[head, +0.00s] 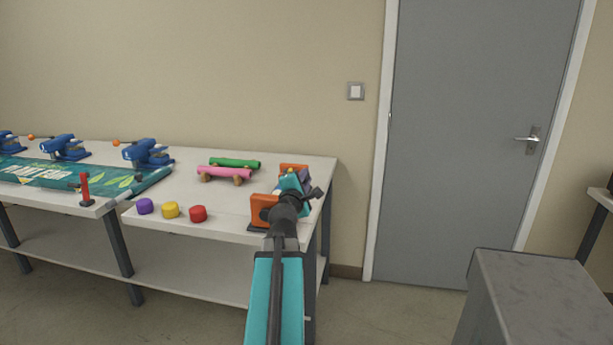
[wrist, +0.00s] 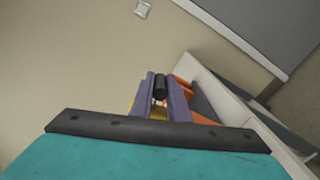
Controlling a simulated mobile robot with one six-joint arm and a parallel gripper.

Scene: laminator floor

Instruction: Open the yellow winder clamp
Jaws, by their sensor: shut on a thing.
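The winder (head: 264,211) shows orange end blocks at the right end of the table, mostly behind my arm in the head view. In the wrist view its orange parts (wrist: 184,92) lie right of and below my fingers. A small piece of the yellow clamp (wrist: 134,103) shows at the left edge of my fingers; the rest is hidden. My gripper (wrist: 160,84) has its purple-grey fingers shut on a black cylindrical handle (wrist: 160,80) that stands between them. In the head view my gripper (head: 303,181) is over the winder. The clamp's position cannot be told.
Purple (head: 145,206), yellow (head: 170,210) and red (head: 198,214) knobs line the table's front edge. Green (head: 235,163) and pink (head: 224,174) rolls lie behind them. Blue clamps (head: 147,154) and a printed banner (head: 75,174) are left. A grey block (head: 535,300) stands front right.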

